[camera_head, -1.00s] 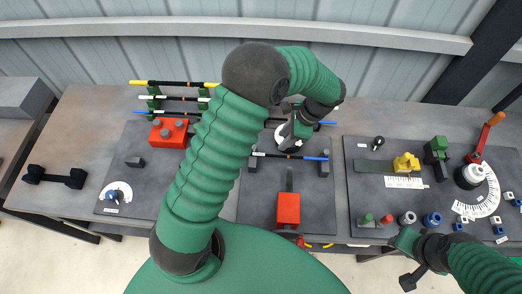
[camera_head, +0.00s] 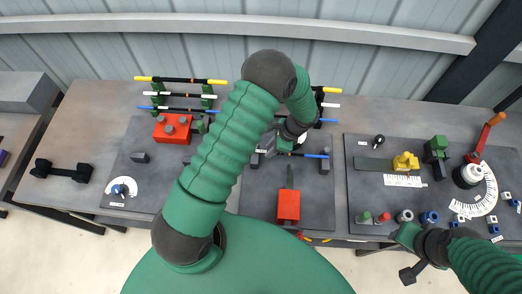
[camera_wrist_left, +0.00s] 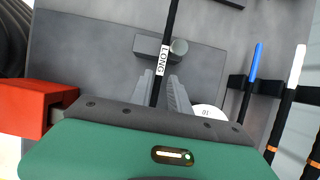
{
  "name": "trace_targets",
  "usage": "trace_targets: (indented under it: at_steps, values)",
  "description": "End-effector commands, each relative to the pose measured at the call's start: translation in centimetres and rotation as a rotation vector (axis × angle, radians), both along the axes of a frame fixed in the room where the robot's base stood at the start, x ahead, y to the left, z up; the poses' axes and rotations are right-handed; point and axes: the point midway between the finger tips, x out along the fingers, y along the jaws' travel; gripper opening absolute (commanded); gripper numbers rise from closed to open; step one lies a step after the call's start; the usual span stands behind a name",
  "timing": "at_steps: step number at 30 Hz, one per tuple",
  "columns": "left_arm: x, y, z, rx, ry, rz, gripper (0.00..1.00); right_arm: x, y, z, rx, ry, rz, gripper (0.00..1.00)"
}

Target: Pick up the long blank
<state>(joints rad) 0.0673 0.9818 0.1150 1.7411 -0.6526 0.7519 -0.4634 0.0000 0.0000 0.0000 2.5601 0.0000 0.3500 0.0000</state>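The long blank is a thin dark rod (camera_wrist_left: 171,18) with a blue end (camera_head: 316,156) that shows in the head view. It lies across two dark support blocks on the middle plate. A white LONG label (camera_wrist_left: 163,61) sits along it in the left wrist view. My left gripper (camera_wrist_left: 160,88) is open, with one finger on each side of the rod, just below the label. In the head view my left gripper (camera_head: 272,146) is partly hidden by my own arm. My right gripper (camera_head: 409,272) is low at the right, empty; its finger gap is unclear.
A red block (camera_head: 288,206) stands on the plate in front of the rod. Racks of colour-ended rods stand behind, with a blue-ended rod (camera_wrist_left: 254,62) close by. A support block (camera_wrist_left: 150,45) with a round knob stands by the rod. The right plate (camera_head: 375,188) holds several parts.

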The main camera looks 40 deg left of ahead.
Motion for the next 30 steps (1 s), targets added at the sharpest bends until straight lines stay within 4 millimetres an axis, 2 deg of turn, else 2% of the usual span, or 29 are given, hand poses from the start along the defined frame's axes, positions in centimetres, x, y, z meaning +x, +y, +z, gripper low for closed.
trace_targets:
  at_steps: [1,4,5,30]
  values:
    - [-0.03,-0.01,0.03,0.0,0.0,0.0,0.14,0.0,0.0,0.0,0.0,0.0,0.0,0.36]
    - [-0.07,-0.01,0.07,0.0,-0.001,0.0,0.01,0.0,0.0,0.0,0.0,0.0,0.0,0.36]
    - [-0.07,0.0,0.08,0.0,-0.001,0.0,0.0,0.0,0.0,0.0,0.0,0.0,0.0,0.36]
    - [0.09,0.02,0.15,0.001,-0.003,-0.001,0.0,0.01,0.0,0.02,0.0,0.0,0.0,0.36]
